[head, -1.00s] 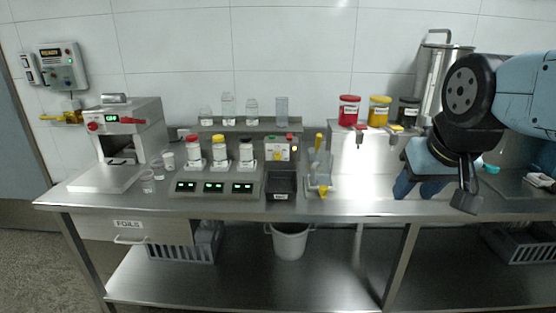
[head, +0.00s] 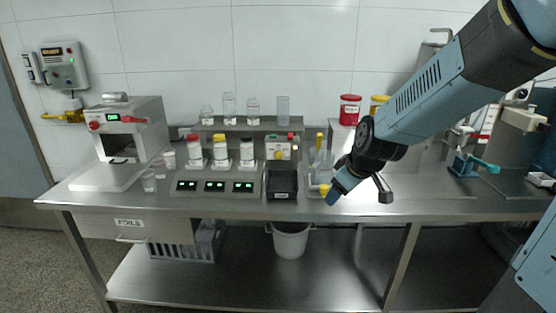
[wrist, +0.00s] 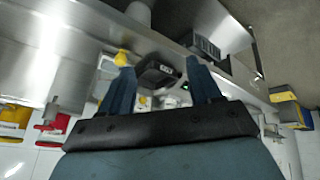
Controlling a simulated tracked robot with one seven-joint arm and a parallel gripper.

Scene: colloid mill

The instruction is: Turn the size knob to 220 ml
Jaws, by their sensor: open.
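A small grey control box (head: 278,148) stands on the bench behind a black bin, with a green and a red button on top and a yellow dial face with a pale knob (head: 278,154). Its size markings are too small to read, so I cannot tell the setting. My gripper (head: 334,191) is at the right of the black bin, in front of the clear dispenser with yellow parts, apart from the knob. In the wrist view my gripper (wrist: 162,86) has its two blue fingers spread, with nothing between them held. The knob cannot be made out in the wrist view.
The black bin (head: 282,184) stands before the control box. The clear dispenser (head: 320,160) is close to my gripper. Several capped jars (head: 220,152) stand on scales at left. Red (head: 349,109) and yellow containers stand behind my arm. The front bench strip is clear.

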